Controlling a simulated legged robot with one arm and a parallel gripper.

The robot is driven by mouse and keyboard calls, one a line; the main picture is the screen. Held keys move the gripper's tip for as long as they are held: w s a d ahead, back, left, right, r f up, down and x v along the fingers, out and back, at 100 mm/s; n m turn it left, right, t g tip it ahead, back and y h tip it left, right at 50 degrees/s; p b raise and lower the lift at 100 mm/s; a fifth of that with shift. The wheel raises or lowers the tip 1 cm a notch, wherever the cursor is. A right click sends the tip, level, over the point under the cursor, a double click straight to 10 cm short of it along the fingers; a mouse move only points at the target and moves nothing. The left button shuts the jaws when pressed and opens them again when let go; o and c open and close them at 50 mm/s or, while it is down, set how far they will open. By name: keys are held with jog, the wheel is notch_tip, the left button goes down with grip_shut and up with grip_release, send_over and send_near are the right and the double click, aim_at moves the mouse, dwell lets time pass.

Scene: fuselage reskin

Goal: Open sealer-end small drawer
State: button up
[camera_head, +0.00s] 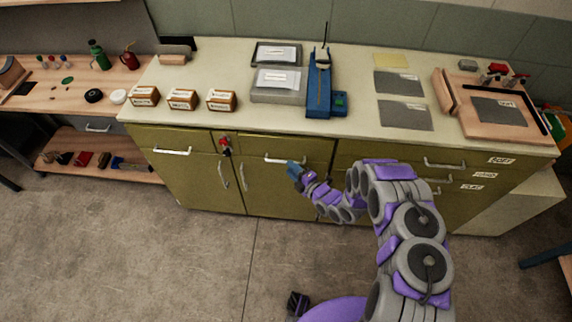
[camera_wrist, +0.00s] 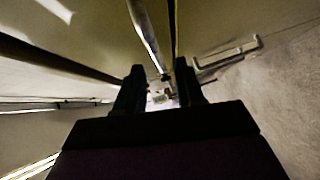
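The olive bench front has a left small drawer (camera_head: 196,139) with a pale bar handle (camera_head: 172,151) and a middle drawer (camera_head: 312,149) with a similar handle (camera_head: 277,158). Both look closed. I cannot tell from the labels which is the sealer-end one. My gripper (camera_head: 293,167) is just in front of the middle drawer, by the right part of its handle. In the wrist view my gripper (camera_wrist: 160,88) has its dark fingers apart. A pale bar (camera_wrist: 148,35) runs close beyond the fingertips; I cannot tell whether they touch it.
A red lock-like item (camera_head: 225,146) hangs between the two drawers. Door handles (camera_head: 223,174) stand below. Three small boxes (camera_head: 182,99), a grey tray (camera_head: 278,86) and a blue tool (camera_head: 319,87) are on the counter. The floor (camera_head: 140,240) in front is clear.

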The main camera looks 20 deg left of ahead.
jog(key=shift+x, duration=2.05)
grip_shut()
jog(key=shift+s, duration=0.1)
